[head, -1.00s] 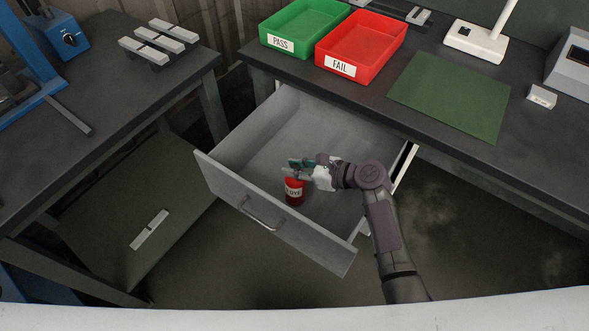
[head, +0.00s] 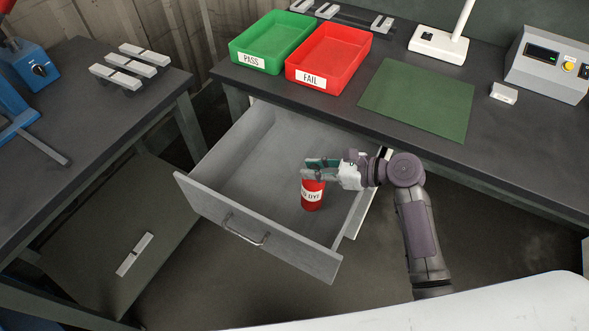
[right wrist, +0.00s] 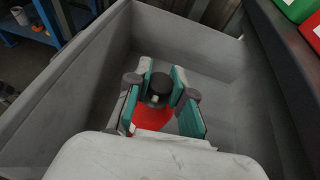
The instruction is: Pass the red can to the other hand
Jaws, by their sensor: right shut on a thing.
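The red can (head: 312,196) has a white label and is upright in the head view, over the open grey drawer. My right gripper (head: 318,168) is shut on its upper part. In the right wrist view the can (right wrist: 152,118) shows its red shoulder and dark cap between the teal fingers of my right gripper (right wrist: 160,92). Whether the can's base touches the drawer floor I cannot tell. My left gripper is not in view.
The open drawer (head: 215,200) has raised walls around the can. On the bench above are a green PASS tray (head: 252,62), a red FAIL tray (head: 318,80) and a green mat (head: 420,100). A second table (head: 100,120) stands at the left.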

